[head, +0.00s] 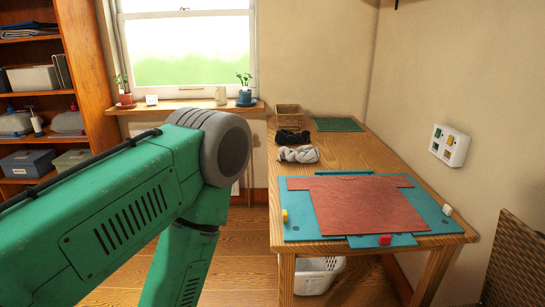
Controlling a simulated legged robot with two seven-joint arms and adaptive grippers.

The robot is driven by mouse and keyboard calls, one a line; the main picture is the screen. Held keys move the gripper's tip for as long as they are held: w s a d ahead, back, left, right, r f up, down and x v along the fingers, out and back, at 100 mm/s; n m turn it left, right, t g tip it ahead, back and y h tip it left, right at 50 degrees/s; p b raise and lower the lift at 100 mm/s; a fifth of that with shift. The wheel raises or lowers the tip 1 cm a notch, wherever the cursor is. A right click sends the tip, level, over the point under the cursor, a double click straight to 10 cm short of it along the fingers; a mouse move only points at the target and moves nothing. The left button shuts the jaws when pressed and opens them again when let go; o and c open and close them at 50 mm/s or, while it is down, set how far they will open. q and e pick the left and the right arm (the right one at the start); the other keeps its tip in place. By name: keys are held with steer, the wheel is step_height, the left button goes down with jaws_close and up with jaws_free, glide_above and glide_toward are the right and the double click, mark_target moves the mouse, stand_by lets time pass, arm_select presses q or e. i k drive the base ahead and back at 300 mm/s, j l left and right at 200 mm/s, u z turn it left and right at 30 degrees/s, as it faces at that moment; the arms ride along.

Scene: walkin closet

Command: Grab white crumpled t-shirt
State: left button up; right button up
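A crumpled white-grey cloth (299,154), which looks like the t-shirt, lies on the wooden table (367,153) left of its middle. It is just in front of a dark crumpled cloth (292,136). My green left arm fills the left of the head view and bends downward at a grey joint. Its gripper is out of the picture below. My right gripper is not in the picture.
A wicker basket (289,115) and green mat (337,125) are at the back. A white laundry basket (318,274) stands underneath. Shelves (88,60) stand left.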

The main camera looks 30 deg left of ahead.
mark_target(304, 154)
steer(key=u, duration=0.65)
steer(key=k, duration=0.3)
steer(key=k+z, duration=0.4)
steer(key=k+l+z, duration=0.4)
steer(key=j+z, duration=0.2)
steer(key=z, duration=0.25)
steer(key=i+j+z, duration=0.1)
steer(key=j+z, duration=0.15)
steer(key=z, duration=0.2)
steer(key=j+z, duration=0.2)
steer(key=z, duration=0.25)
steer(key=j+z, duration=0.25)
steer(key=z, duration=0.15)
steer(key=k+j, duration=0.1)
steer(key=j, duration=0.65)
steer(key=k+j, duration=0.1)
steer(key=j, duration=1.45)
steer(key=k+j, duration=0.15)
steer(key=j, duration=0.65)
